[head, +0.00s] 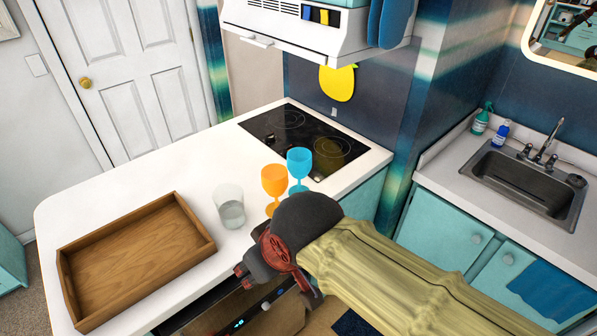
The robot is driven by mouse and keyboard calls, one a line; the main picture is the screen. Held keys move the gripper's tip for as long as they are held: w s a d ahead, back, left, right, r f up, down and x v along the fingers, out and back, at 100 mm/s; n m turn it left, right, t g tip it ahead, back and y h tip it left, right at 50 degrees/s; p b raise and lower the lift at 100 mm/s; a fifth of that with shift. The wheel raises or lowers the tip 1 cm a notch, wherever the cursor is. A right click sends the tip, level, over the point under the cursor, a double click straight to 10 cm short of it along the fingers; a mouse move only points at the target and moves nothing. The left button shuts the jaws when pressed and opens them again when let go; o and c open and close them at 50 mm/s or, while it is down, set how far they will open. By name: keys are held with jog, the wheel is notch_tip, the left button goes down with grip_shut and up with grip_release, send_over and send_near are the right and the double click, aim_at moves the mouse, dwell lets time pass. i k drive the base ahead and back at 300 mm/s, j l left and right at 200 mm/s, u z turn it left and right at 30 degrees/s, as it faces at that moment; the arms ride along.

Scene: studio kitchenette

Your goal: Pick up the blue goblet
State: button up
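The blue goblet (299,161) stands upright on the white counter (110,207), by the near edge of the black cooktop. An orange goblet (274,180) stands just in front and to the left of it, overlapping its left edge in the picture. My gripper (272,281) is at the end of my arm, in front of the counter and nearer to the camera than both goblets. It appears apart from the blue goblet. Its fingers are largely hidden by the wrist, so their opening does not show. The goblets' bases are partly hidden.
A clear glass (230,208) stands left of the orange goblet. A wooden tray (190,213) lies at the counter's left front. The cooktop (275,130) is behind the goblets, under a white hood (300,34). A sink (527,184) is at the right.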

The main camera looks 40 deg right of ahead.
aim_at(298, 159)
jog(key=k+z, duration=0.1)
jog(key=z, duration=1.3)
jog(key=l+z, duration=0.25)
jog(key=l, duration=0.45)
